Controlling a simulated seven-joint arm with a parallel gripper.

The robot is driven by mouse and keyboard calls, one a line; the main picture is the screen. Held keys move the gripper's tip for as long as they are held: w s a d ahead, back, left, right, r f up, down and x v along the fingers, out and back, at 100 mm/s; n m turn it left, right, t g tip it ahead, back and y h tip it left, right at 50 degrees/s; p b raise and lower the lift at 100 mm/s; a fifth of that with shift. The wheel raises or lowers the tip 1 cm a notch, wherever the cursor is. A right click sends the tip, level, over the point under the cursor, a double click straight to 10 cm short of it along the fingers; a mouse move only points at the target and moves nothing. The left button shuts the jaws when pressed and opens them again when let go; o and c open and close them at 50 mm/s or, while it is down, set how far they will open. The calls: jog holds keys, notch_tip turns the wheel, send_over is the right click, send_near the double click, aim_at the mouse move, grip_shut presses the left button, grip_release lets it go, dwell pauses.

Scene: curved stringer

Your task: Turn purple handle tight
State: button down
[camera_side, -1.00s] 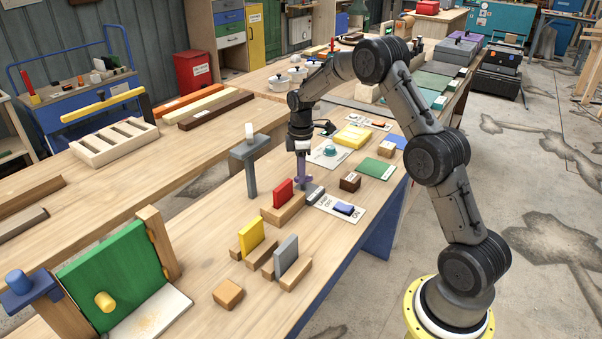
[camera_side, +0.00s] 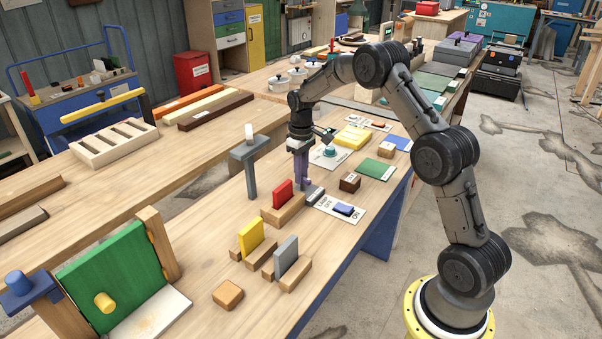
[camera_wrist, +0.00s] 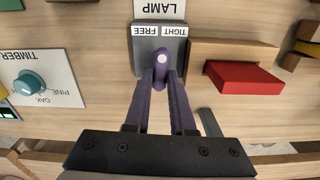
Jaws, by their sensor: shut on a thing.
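The purple handle (camera_wrist: 161,60) stands on a grey block (camera_wrist: 143,46) with a label reading FREE and TIGHT. In the wrist view, my gripper (camera_wrist: 162,80) has two long purple fingers that converge on the handle, shut on it. In the side view, my gripper (camera_side: 302,180) points down at the grey block (camera_side: 314,194), just behind the red piece. The handle is largely hidden there by the purple fingers, so I cannot tell its exact angle.
The red piece in its wooden holder (camera_side: 283,194) is close by. The lamp switch panel (camera_side: 341,210) lies in front right. A teal knob panel (camera_side: 329,154) and a brown block (camera_side: 350,182) are near. A grey post (camera_side: 251,175) stands left.

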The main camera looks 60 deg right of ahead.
jog(key=m, duration=0.4)
jog(key=shift+d+r, duration=0.1)
jog(key=shift+d, duration=0.05)
jog(key=shift+d+m, duration=0.1)
jog(key=shift+m, duration=2.1)
jog(key=c, duration=0.8)
grip_release()
jog(key=shift+s, duration=0.1)
jog(key=shift+o, duration=0.2)
notch_tip(320, 180, up, 14)
